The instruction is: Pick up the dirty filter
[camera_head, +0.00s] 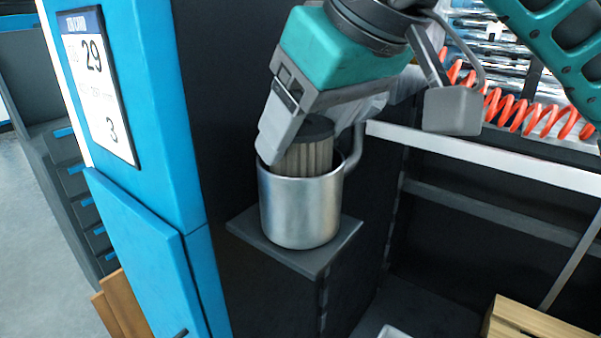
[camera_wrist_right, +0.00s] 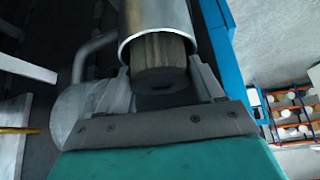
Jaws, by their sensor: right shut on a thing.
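The dirty filter (camera_head: 304,157) is a grey-brown pleated cylinder with a dark cap. It stands partly inside a metal cup (camera_head: 300,209), with its upper part above the rim. My right gripper (camera_head: 310,140) comes from above and is shut on the filter near its capped end. In the right wrist view the filter (camera_wrist_right: 160,55) shows between the two fingers, its lower part hidden in the cup (camera_wrist_right: 158,14). My left gripper is not in view.
The cup, with a side handle, sits on a small dark shelf (camera_head: 245,231). A blue cabinet (camera_head: 150,120) with a sign stands at left. An orange coiled hose (camera_head: 520,110) hangs at right. A wooden box (camera_head: 535,322) lies at lower right.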

